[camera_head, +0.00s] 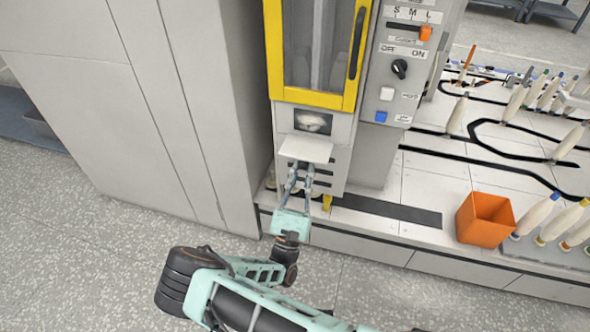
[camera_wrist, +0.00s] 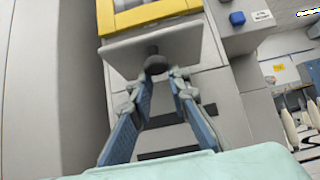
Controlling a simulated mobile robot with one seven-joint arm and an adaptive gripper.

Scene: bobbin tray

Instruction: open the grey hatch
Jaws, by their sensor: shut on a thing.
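The grey hatch (camera_head: 306,149) is a pale flap on the front of the machine, below the yellow-framed door. It stands out from the front, tilted, with a dark opening (camera_head: 313,122) showing above it. In the wrist view the hatch (camera_wrist: 180,42) is seen from below, with a round dark knob (camera_wrist: 156,66) on its underside. My gripper (camera_head: 300,170) is under the hatch. In the wrist view its fingers (camera_wrist: 157,80) reach up to the knob and are shut on it; the exact contact is partly hidden.
The yellow-framed door (camera_head: 352,88) is above the hatch, beside a control panel (camera_head: 399,68) with switches and buttons. A tall grey cabinet (camera_head: 110,100) stands close on the left. An orange bin (camera_head: 485,219) and several bobbins (camera_head: 535,216) are on the right. The floor in front is clear.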

